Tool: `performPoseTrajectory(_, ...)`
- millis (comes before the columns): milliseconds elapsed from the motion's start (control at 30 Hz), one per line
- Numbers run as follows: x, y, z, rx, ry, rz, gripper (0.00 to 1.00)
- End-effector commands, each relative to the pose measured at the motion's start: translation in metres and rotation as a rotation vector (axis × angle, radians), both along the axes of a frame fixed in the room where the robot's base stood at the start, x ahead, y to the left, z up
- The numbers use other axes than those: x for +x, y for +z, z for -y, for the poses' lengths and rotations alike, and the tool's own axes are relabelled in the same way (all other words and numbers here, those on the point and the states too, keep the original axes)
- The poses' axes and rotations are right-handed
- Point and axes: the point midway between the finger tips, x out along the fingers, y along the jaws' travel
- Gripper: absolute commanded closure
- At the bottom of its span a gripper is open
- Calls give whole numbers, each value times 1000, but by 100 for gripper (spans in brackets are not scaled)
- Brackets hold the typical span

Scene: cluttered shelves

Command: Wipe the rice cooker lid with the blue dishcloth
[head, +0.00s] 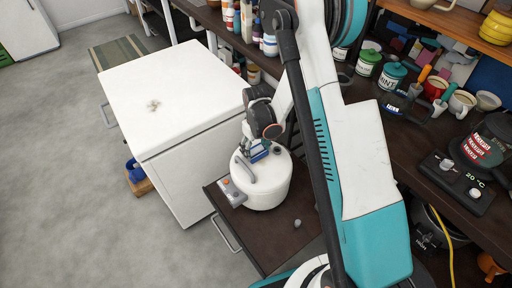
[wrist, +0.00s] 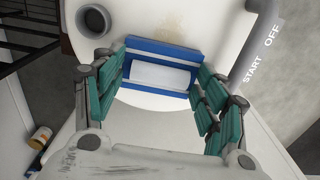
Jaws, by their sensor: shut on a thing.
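The white rice cooker (head: 268,186) stands on a dark brown low surface beside a white cabinet. Its lid (wrist: 205,22) fills much of the wrist view, with a grey handle, a round dark vent and a faint yellowish mark. The blue dishcloth (wrist: 160,65), blue with white bands, sits between my gripper's fingers over the lid; it also shows small in the head view (head: 258,155). My gripper (wrist: 165,90) has teal-padded fingers on both sides of the cloth and is shut on it. I cannot tell whether the cloth touches the lid.
A white cabinet (head: 175,85) stands left of the cooker, with small pale lumps (head: 153,105) on top. My arm crosses the head view's middle. A crowded dark bench (head: 405,150) with tins and mugs lies right. A blue object in a wooden box (head: 138,180) sits on the floor.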

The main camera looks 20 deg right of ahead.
Motion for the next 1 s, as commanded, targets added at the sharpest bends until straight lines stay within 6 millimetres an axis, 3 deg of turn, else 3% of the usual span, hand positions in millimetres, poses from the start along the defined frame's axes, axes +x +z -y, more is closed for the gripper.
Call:
performPoseTrajectory(567, -1, -6, 0, 0, 0, 0, 60)
performPoseTrajectory(1000, -23, -4, 7, 0, 0, 0, 60)
